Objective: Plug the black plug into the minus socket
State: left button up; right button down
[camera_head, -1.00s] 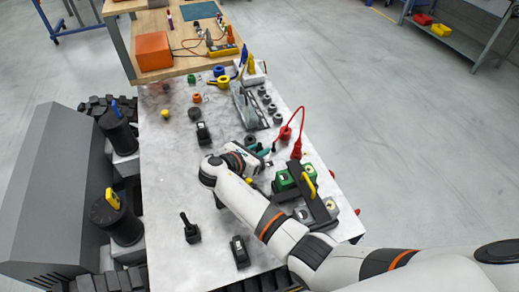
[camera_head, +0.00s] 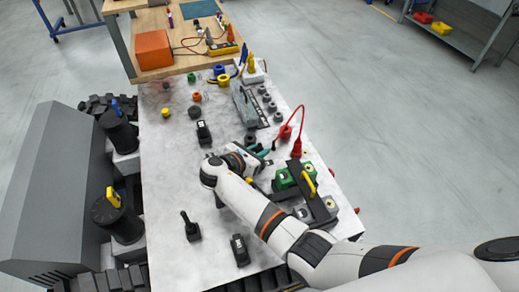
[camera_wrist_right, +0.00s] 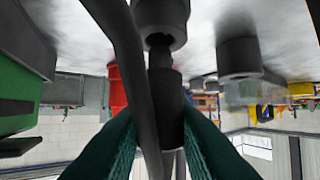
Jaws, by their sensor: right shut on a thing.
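My right gripper (camera_head: 268,153) is low over the right side of the grey table, beside the red socket (camera_head: 287,132). In the right wrist view its teal fingers (camera_wrist_right: 162,145) are shut on the black plug (camera_wrist_right: 166,105). The plug's narrower end lines up with a dark round socket (camera_wrist_right: 162,18). The two overlap in this view, so I cannot tell whether the end is inside or just in front. I cannot read a minus mark on it. A dark cable (camera_wrist_right: 128,70) crosses in front at the left. My left gripper is not in view.
A red plug (camera_head: 297,150) with a red cable stands close by. A green block with a yellow handle (camera_head: 309,184) sits just right of the gripper. Another dark cylinder (camera_wrist_right: 238,57) stands beside the socket. Several grey round pieces (camera_head: 267,98) line the table's right edge.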

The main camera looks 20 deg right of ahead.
jog(key=shift+f+b, duration=0.3)
jog(key=shift+f, duration=0.35)
jog(key=shift+p, duration=0.65)
dwell(0.8)
jog(key=shift+f, duration=0.4)
dwell(0.3)
jog(key=c, duration=1.1)
grip_release()
jog(key=shift+c, duration=0.2)
